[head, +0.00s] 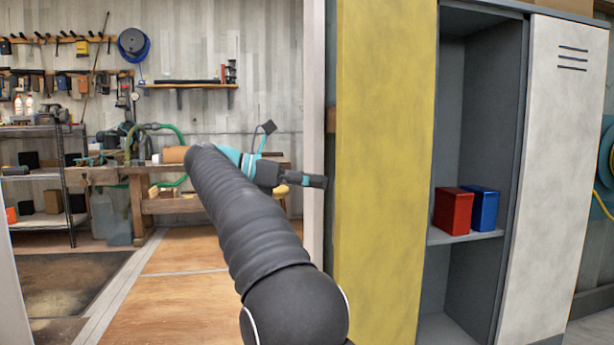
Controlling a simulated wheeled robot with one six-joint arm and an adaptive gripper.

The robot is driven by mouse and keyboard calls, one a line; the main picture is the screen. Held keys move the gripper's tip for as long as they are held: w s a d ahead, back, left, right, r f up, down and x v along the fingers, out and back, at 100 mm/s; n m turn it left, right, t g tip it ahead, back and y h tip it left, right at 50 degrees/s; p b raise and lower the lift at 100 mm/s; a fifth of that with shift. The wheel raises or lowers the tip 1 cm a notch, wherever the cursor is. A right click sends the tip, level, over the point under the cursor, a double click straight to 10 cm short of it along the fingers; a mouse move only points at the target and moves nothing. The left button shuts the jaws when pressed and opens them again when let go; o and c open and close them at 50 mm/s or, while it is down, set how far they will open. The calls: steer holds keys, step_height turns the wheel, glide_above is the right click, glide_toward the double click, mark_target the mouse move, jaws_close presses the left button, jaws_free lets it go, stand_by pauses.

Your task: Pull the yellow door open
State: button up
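The yellow door (385,170) is a tall flat panel right of centre in the head view. Its top and bottom run out of the picture, and no handle shows on the part in view. To its right is an open grey locker compartment (485,110). I cannot tell how far the door stands from its frame. My gripper (318,181) is small and dark at the end of a teal wrist. It points right, close to the door's left edge in the picture. Nothing visible is held, and its finger gap is too small to read.
A red box (453,211) and a blue box (484,208) stand on the compartment's shelf. A white vented door (556,170) is at the right. A pale post (313,110) stands left of the yellow door. A workbench (138,195) and metal rack (45,222) are behind; wooden floor lies between.

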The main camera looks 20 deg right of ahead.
steer(key=shift+w+a+f+p, duration=0.2)
steer(key=shift+w+p, duration=0.3)
steer(key=shift+w, duration=0.3)
